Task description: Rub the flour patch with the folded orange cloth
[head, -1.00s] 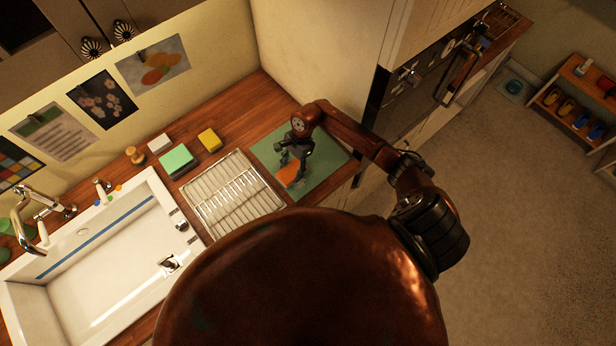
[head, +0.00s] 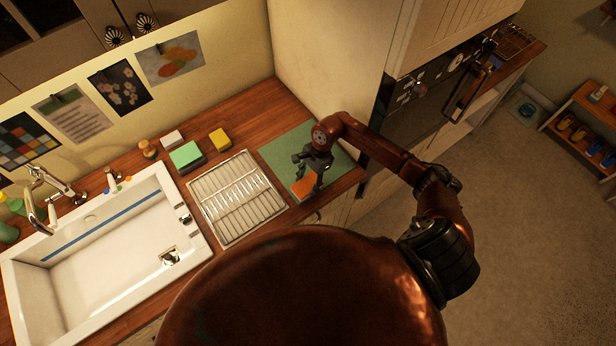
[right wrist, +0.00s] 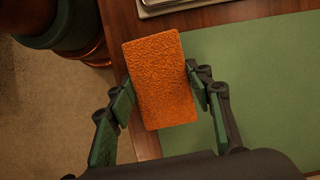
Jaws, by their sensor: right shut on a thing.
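The folded orange cloth (head: 304,187) is over the front left part of the green mat in the head view. In the right wrist view the orange cloth (right wrist: 161,80) is a textured rectangle between my right gripper's fingers. My right gripper (head: 309,177) is shut on it; the fingertips (right wrist: 161,85) press on its two long sides. The cloth overlaps the mat's edge and the wooden counter edge in the wrist view. Whether it touches the mat I cannot tell. No flour patch can be made out in either view. My left gripper is not in view.
The green mat (head: 286,150) lies on the wooden counter (head: 263,100). A wire drying rack (head: 237,198) stands left of it, then a white sink (head: 100,250). A green block (head: 187,156) and a yellow sponge (head: 219,138) are behind the rack. A tall cabinet wall (head: 322,60) rises behind.

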